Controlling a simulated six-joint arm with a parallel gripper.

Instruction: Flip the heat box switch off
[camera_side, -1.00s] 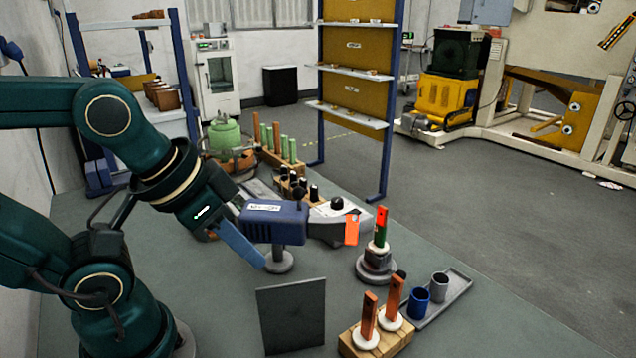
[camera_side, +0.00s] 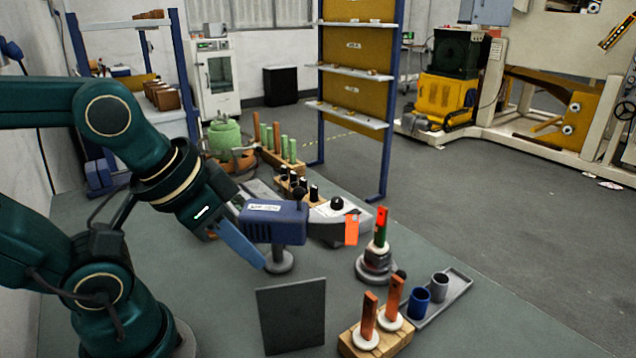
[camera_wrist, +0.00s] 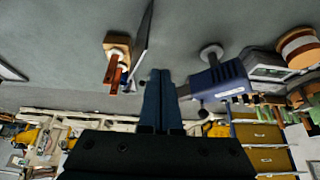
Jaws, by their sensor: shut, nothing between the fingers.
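My gripper (camera_side: 252,256) is shut and empty, its blue fingers pointing down and to the right in the side view. In the wrist view the closed fingers (camera_wrist: 160,80) sit side by side. In the side view the fingertips appear just left of a blue box-shaped device (camera_side: 272,222) on a round grey foot, with a label and a grey nose; it also shows in the wrist view (camera_wrist: 222,78). A low box with a white face and a black knob (camera_side: 337,203) stands behind the device, partly hidden. I cannot tell which part is the heat box switch or its position.
A dark upright panel (camera_side: 291,316) stands in front of the gripper. A wooden block with copper strips (camera_side: 378,338), a grey tray with two cups (camera_side: 456,287) and a round stand with a green and red piece (camera_side: 376,262) are to the right. Several green rods stand behind.

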